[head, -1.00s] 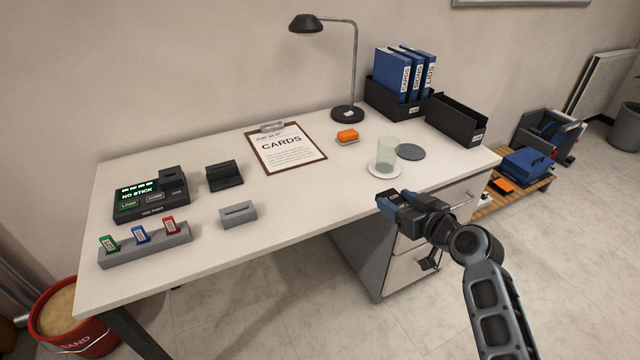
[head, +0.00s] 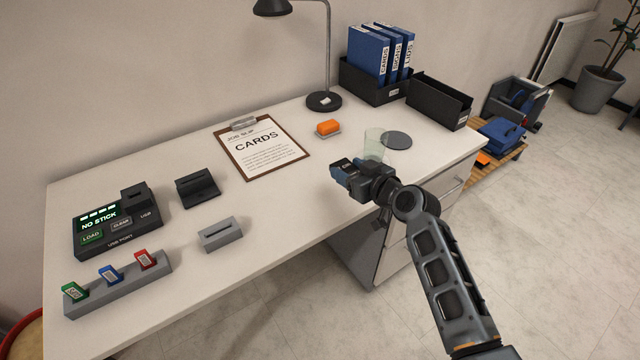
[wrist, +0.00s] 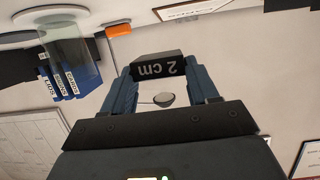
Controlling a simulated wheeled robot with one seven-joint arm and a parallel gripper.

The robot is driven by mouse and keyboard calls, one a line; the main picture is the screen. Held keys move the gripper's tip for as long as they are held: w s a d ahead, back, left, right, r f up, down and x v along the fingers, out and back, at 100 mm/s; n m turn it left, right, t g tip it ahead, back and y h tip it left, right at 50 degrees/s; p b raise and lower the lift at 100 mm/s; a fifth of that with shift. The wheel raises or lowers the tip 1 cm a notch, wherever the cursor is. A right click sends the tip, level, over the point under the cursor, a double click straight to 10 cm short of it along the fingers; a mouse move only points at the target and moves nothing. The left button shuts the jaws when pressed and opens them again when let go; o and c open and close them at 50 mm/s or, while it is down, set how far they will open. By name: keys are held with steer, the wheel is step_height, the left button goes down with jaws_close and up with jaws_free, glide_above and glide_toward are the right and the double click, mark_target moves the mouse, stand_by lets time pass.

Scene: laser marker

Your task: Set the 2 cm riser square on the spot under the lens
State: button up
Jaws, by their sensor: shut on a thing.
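My gripper (head: 347,178) is shut on the 2 cm riser, a small black block (wrist: 160,69) with white "2 cm" lettering. In the wrist view the block sits between the two blue fingers, with its lettering upside down. In the head view the riser (head: 341,166) shows small and dark at the fingertips, above the right front part of the desk. I see neither the laser marker's lens nor the spot under it in these frames.
A clear glass (head: 373,143) stands just behind my gripper, beside a grey disc (head: 397,140). The desk (head: 285,215) also bears an orange block (head: 328,127), clipboard (head: 262,150), lamp (head: 323,101), black trays (head: 440,103) and a stick holder (head: 120,285).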

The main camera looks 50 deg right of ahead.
glide_above(324, 194)
step_height(324, 194, down, 4)
steer(key=shift+r+p, duration=0.1)
steer(key=shift+p, duration=0.35)
steer(key=shift+f+b, duration=0.6)
steer(key=shift+f, duration=1.5)
steer(key=shift+f, duration=0.1)
steer(key=o, duration=1.1)
steer(key=shift+o, duration=0.2)
steer(key=b+v, duration=0.1)
steer(key=v, duration=1.1)
